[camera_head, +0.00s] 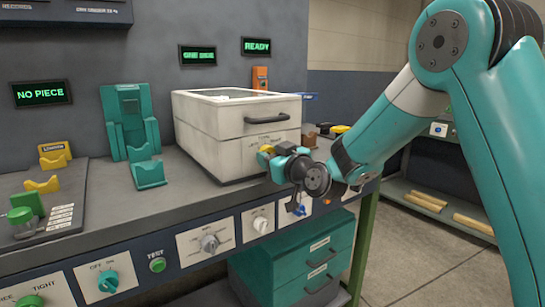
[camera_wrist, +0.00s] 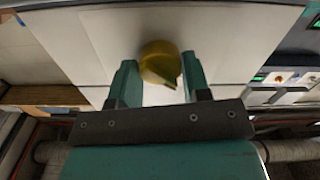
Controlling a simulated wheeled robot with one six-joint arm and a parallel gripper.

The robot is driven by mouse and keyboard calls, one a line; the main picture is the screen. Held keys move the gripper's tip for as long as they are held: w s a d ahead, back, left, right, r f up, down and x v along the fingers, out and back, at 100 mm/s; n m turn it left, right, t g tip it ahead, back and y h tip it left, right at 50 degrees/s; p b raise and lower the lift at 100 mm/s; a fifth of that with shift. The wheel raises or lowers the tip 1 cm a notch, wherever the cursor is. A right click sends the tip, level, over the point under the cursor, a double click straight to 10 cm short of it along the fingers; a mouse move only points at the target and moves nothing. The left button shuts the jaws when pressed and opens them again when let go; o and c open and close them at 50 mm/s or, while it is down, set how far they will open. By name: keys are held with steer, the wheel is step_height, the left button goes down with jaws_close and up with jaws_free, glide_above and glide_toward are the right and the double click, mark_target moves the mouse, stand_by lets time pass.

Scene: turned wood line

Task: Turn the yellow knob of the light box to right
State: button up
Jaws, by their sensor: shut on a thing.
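The light box (camera_head: 198,124) is a white box on the bench, with a dark handle on its upper front and small lettering below it. Its yellow knob (camera_head: 266,149) sits low on the front face and is partly hidden by my gripper (camera_head: 272,157). In the wrist view the knob (camera_wrist: 160,61) is round, with a ridge running toward the lower right. My gripper (camera_wrist: 160,82) has one teal finger on each side of the knob and is shut on it. The knob's markings cannot be read.
A green stand (camera_head: 130,118) and yellow holders (camera_head: 42,184) stand on the bench left of the box. A row of control panels with knobs (camera_head: 210,242) runs along the bench front, below my gripper. Teal drawers (camera_head: 318,262) sit underneath. Displays (camera_head: 41,92) on the wall read "NO PIECE" and "READY".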

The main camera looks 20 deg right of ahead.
steer(key=shift+m, duration=2.4)
steer(key=shift+m+p, duration=0.75)
steer(key=shift+m, duration=1.65)
steer(key=shift+r+m+p, duration=0.1)
steer(key=shift+m+p, duration=1.1)
steer(key=shift+m, duration=1.4)
steer(key=shift+m+p, duration=1.15)
steer(key=shift+m, duration=1.25)
steer(key=o, duration=0.9)
